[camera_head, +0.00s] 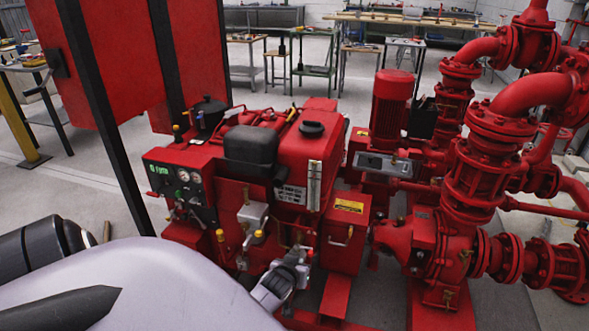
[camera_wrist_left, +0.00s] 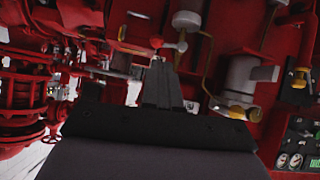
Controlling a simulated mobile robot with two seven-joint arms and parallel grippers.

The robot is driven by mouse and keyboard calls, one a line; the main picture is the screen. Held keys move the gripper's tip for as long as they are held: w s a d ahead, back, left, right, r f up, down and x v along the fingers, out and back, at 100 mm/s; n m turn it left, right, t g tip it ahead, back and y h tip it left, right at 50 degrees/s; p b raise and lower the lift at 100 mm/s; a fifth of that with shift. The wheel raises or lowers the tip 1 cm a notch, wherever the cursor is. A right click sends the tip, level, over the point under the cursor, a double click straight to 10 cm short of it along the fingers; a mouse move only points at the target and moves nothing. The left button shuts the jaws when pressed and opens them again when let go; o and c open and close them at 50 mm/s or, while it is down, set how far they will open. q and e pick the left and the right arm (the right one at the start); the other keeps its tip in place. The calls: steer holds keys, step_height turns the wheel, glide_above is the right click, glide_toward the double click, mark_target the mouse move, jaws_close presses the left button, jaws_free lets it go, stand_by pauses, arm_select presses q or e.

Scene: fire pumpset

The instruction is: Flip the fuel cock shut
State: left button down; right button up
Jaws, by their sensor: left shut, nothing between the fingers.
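My left gripper (camera_head: 283,276) is shut and empty, low in front of the red engine (camera_head: 300,165). In the left wrist view the closed fingers (camera_wrist_left: 158,66) point at the engine side. Just beyond their tips is a small lever with a red knob (camera_wrist_left: 157,42), joined to a pale round fitting on a thin pipe. It looks like the fuel cock, but I cannot tell for sure, nor whether the fingers touch it. In the head view the gripper and engine parts make this spot hard to make out. My right gripper is not in view.
A control panel (camera_head: 183,190) with gauges is left of the gripper. Yellow-capped fittings (camera_head: 220,236) and a grey filter body (camera_head: 252,214) are close by. A red box (camera_head: 345,232) stands to the right, with large red pump pipes (camera_head: 470,180) beyond. Workbenches stand behind.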

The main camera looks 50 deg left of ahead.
arm_select(q)
steer(key=v, duration=0.3)
steer(key=p+v, duration=0.1)
steer(key=v, duration=0.1)
steer(key=shift+s+d+r, duration=0.1)
steer(key=shift+d+r, duration=0.1)
steer(key=shift+d, duration=0.2)
